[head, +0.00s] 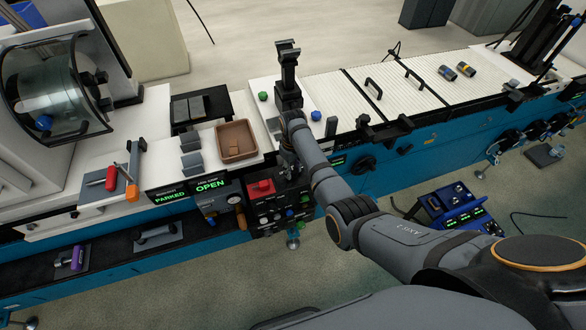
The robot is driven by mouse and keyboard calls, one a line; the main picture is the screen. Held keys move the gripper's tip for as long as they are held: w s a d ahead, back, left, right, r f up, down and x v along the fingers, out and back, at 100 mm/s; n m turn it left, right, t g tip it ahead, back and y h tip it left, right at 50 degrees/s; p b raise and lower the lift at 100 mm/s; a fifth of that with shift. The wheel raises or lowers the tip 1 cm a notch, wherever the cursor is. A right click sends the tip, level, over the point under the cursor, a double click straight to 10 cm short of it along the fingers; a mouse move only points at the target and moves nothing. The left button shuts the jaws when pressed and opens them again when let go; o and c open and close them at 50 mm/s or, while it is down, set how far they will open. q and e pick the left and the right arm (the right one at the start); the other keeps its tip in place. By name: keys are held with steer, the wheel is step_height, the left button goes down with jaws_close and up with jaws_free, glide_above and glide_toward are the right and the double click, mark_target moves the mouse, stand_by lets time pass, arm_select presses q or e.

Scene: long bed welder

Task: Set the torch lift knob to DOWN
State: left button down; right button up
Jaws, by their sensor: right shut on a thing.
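A dark control panel (268,218) with a red block (262,187) on top, several small knobs and green and blue buttons is on the front of the blue bench. My right arm reaches in from the lower right, and my right gripper (291,172) points down at the panel's upper right part. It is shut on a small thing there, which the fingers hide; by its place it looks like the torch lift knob. The knob's setting and labels cannot be read. My left gripper is not in view.
Green displays read PARKED (170,197) and OPEN (210,184). A brown tray (222,141) and a black upright post (288,75) stand on the bench top. A blue box (455,209) is on the floor at right. The floor in front is mostly clear.

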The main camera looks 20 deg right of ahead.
mark_target(293, 170)
steer(key=shift+r+m+p, duration=0.2)
steer(key=shift+m+p, duration=0.65)
steer(key=shift+m, duration=0.35)
steer(key=shift+m+p, duration=0.4)
steer(key=shift+m, duration=0.5)
steer(key=m+p, duration=0.1)
steer(key=m, duration=0.4)
steer(key=shift+f+p, duration=0.15)
steer(key=shift+p, duration=0.15)
steer(key=shift+m, duration=0.3)
steer(key=o, duration=1.1)
steer(key=shift+o, duration=0.2)
step_height(293, 170, up, 12)
